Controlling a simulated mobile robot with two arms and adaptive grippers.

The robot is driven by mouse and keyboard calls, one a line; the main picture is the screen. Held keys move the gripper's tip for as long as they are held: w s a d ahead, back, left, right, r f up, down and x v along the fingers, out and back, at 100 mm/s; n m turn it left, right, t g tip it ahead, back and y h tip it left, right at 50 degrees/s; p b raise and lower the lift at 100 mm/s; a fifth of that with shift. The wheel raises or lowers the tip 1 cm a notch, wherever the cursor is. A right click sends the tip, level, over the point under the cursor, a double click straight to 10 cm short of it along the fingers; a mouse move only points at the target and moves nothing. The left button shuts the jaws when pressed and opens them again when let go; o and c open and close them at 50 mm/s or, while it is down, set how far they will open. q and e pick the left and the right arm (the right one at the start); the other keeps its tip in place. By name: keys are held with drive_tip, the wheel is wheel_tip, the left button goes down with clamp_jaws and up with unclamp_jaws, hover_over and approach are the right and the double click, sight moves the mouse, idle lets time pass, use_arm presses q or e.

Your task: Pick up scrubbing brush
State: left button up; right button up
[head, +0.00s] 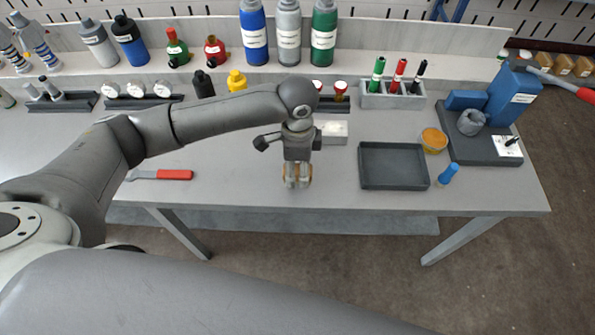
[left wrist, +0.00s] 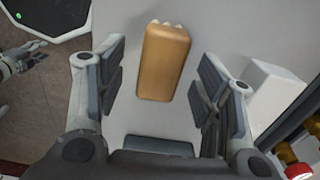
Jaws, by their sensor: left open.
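The scrubbing brush (left wrist: 163,62) is a tan wooden block with white bristle tufts showing at its far end in the left wrist view. It lies on the grey table, slightly tilted, between the spread fingers of my left gripper (head: 297,178). A gap shows on each side of it, so the fingers do not touch it. In the head view the gripper points down over the brush and hides most of it. Part of what looks like my right gripper (left wrist: 22,58) shows at the left edge of the left wrist view, too small to read its state.
A white box (head: 333,132) stands close beside the gripper, also in the left wrist view (left wrist: 272,95). A dark tray (head: 393,182) is to the right, a red-handled tool (head: 174,175) to the left. Bottles and racks line the back. The table's front edge is near.

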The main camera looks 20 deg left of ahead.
use_arm(q)
wheel_tip(320, 180, down, 2)
drive_tip(key=shift+f, duration=0.1)
drive_tip(key=c, duration=1.1)
drive_tip(key=shift+r, duration=0.2)
